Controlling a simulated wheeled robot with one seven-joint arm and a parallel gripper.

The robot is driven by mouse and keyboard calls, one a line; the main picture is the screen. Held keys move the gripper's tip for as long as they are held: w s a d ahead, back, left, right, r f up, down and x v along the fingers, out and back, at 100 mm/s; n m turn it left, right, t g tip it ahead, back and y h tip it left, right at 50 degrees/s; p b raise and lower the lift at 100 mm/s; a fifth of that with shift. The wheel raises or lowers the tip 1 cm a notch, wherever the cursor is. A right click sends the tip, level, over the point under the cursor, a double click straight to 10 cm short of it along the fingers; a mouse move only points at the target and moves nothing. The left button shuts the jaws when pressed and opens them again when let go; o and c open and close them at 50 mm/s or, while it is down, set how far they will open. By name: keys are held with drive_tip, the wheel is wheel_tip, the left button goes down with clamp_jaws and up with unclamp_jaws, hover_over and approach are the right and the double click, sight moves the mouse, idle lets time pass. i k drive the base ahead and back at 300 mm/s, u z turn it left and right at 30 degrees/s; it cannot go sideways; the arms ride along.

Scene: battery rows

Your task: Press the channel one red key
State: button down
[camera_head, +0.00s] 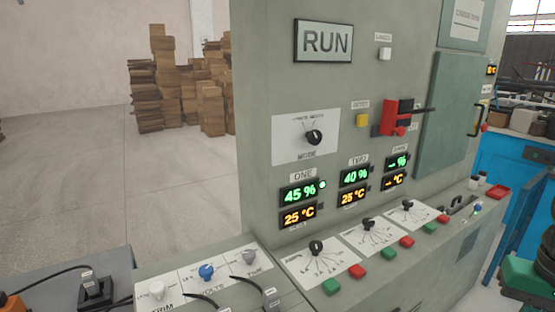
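A grey-green control console stands in front of me. Its channel display labelled ONE (299,200) reads 45 % in green and 25 °C in orange, with a small lit lamp beside it. On the sloped desk below, a white dial plate (323,263) carries a black knob. At that plate's front edge are a green key (331,286) and, to its right, a red key (357,270). Both look uncovered. I cannot tell from this view whether the red key is pressed. My gripper is not in view.
More green and red keys line the desk to the right, by the TWO display (355,188) and a third display (396,171). Plugs and cables (95,289) lie at lower left. Stacked boxes (160,80) stand behind; the floor there is open.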

sight(356, 271)
drive_tip(key=u, duration=1.2)
drive_tip(key=k, duration=1)
drive_tip(key=z, duration=0.8)
drive_tip(key=i, duration=0.5)
